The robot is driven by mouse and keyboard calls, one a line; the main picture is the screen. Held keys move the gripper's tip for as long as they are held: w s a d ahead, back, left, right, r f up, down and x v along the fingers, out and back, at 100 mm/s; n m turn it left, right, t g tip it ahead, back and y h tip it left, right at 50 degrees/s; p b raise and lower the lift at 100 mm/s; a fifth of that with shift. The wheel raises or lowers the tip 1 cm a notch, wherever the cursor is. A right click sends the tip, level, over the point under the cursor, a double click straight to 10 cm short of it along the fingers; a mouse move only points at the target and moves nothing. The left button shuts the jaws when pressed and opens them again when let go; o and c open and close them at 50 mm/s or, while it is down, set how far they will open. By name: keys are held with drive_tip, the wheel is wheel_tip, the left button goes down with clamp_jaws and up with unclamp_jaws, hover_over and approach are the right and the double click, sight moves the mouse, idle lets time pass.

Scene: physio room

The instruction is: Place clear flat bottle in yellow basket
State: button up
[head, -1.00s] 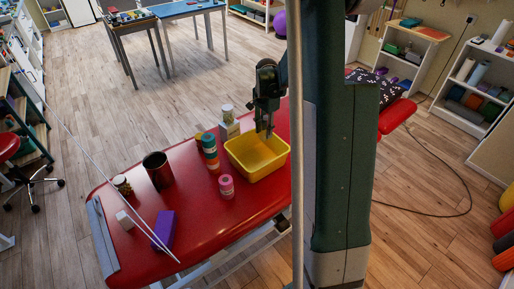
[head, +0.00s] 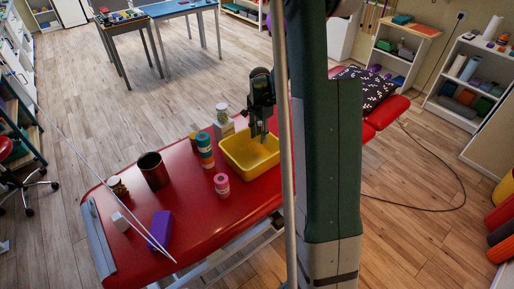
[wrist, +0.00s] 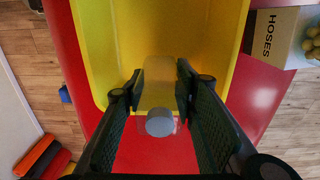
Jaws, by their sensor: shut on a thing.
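The yellow basket (head: 236,160) stands on the red treatment table and fills the top of the wrist view (wrist: 90,50). My gripper (head: 259,136) is over the basket in the head view. In the wrist view my gripper (wrist: 158,95) is shut on the clear flat bottle (wrist: 159,75), with a finger on each side. The bottle is see-through with a grey round cap facing the camera. It overlaps the basket's near rim in the wrist view; I cannot tell how far its lower end is above the basket floor.
A box marked HOSES (wrist: 280,35) is beside the basket.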

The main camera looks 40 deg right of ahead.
sight(260, 125)
drive_tip(key=shift+f+b, duration=0.3)
drive_tip(key=shift+f, duration=2.1)
drive_tip(key=shift+f, duration=0.15)
drive_tip(key=shift+f+b, duration=0.3)
drive_tip(key=shift+f, duration=1.45)
drive_tip(key=shift+f, duration=0.15)
drive_tip(key=o, duration=0.9)
drive_tip(key=shift+c, duration=0.2)
wheel_tip(260, 125, up, 12)
drive_tip(key=shift+r+p, duration=0.2)
drive_tip(key=shift+p, duration=0.65)
